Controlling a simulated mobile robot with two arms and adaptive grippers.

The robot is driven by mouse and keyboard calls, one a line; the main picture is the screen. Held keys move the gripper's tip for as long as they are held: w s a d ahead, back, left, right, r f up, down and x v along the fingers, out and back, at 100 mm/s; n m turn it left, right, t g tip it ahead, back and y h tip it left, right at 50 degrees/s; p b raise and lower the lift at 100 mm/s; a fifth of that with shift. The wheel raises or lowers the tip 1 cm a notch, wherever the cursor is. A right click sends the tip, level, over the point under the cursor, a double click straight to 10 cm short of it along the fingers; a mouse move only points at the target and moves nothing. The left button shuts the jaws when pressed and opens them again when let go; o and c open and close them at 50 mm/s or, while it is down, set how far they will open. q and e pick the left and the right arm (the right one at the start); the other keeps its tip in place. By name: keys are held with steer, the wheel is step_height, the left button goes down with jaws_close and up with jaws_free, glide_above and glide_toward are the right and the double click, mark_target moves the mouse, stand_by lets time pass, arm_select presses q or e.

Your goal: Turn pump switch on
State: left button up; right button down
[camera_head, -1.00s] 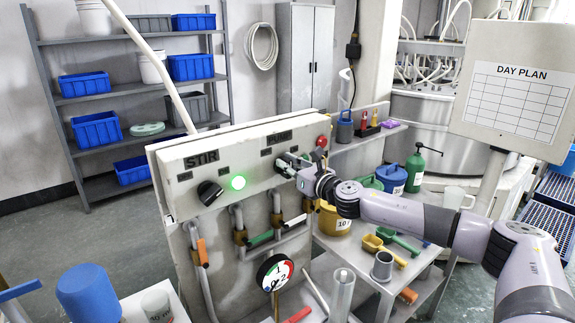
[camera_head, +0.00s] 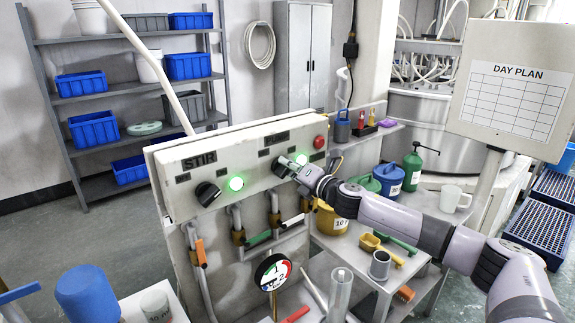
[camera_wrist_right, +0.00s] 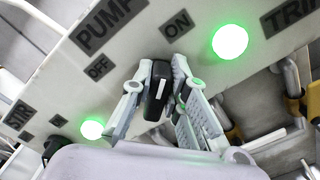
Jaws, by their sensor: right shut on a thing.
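The pump switch is a black knob with a white mark (camera_wrist_right: 155,98) under the PUMP label (camera_wrist_right: 112,22) in the wrist view. Its long axis leans towards the ON plate (camera_wrist_right: 177,25), away from the OFF plate (camera_wrist_right: 98,69). My right gripper (camera_head: 287,167) is at the knob on the panel (camera_head: 240,157); in the wrist view my right gripper's fingers (camera_wrist_right: 162,95) are shut on the knob, one on each side. The pump lamp (camera_wrist_right: 230,42) glows green, and its glow also shows behind the gripper in the head view. My left gripper is not in view.
The STIR knob (camera_head: 207,193) and its lit green lamp (camera_head: 236,184) are left on the same panel. A red button (camera_head: 319,142) is at its right end. Pipes with coloured handles and a gauge (camera_head: 272,272) are below. A trolley (camera_head: 345,262) with jugs stands right.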

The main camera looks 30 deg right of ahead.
steer(key=shift+d+f+m, duration=0.1)
steer(key=shift+m, duration=0.8)
steer(key=c, duration=1.6)
jaws_free()
steer(key=shift+o, duration=0.2)
steer(key=shift+s, duration=0.1)
